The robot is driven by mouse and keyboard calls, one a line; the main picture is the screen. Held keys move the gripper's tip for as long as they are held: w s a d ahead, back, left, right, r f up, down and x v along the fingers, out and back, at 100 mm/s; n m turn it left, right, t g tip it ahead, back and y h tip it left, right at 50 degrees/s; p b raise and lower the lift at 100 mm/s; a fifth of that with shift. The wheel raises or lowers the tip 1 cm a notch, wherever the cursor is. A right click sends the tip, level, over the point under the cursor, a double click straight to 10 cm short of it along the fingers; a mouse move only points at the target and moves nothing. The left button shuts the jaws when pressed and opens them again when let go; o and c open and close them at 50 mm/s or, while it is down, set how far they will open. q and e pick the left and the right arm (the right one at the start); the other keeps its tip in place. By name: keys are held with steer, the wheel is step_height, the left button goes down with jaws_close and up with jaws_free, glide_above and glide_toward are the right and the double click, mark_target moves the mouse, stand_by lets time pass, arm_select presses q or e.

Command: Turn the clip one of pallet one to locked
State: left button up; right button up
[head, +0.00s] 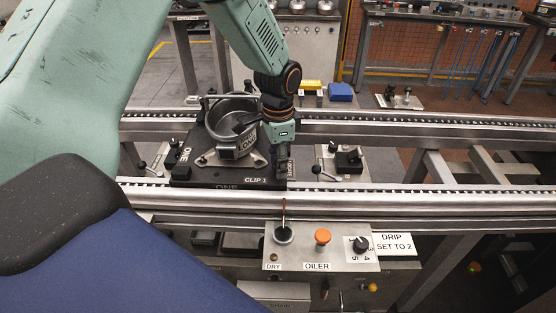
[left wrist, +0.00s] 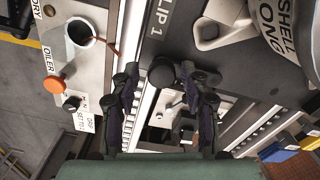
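Pallet one (head: 222,179) is a dark plate on the conveyor, marked ONE, carrying a metal shell (head: 232,125). Its CLIP 1 label (head: 255,180) is at the front right corner; the label also shows in the left wrist view (left wrist: 158,18). My left gripper (head: 281,168) points down at that corner and hides most of the clip in the head view. In the left wrist view, a round black knob (left wrist: 162,72), apparently clip one, lies between the two spread fingers of my left gripper (left wrist: 160,78). Gaps show on both sides of it. The clip's setting cannot be read. My right gripper is out of view.
An oiler panel (head: 335,239) with an orange button (head: 322,236) and a black dial (head: 360,245) stands in front of the near conveyor rail (head: 400,199). A black fixture (head: 348,160) sits between the rails to the right. A blue box (head: 340,92) lies behind.

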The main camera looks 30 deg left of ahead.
arm_select(q)
steer(key=shift+w+a+f, duration=0.1)
steer(key=shift+c, duration=1.3)
jaws_close()
steer(key=n+p, duration=0.1)
steer(key=p, duration=0.1)
steer(key=n+p, duration=0.2)
steer(key=shift+r+n, duration=0.3)
steer(key=shift+r, duration=0.05)
steer(key=n+p, duration=0.3)
steer(key=shift+w+n, duration=0.1)
steer(key=shift+n, duration=0.3)
steer(key=shift+f+n+p, duration=0.1)
steer(key=shift+n+p, duration=0.8)
steer(key=shift+n, duration=0.1)
steer(key=shift+w, duration=0.1)
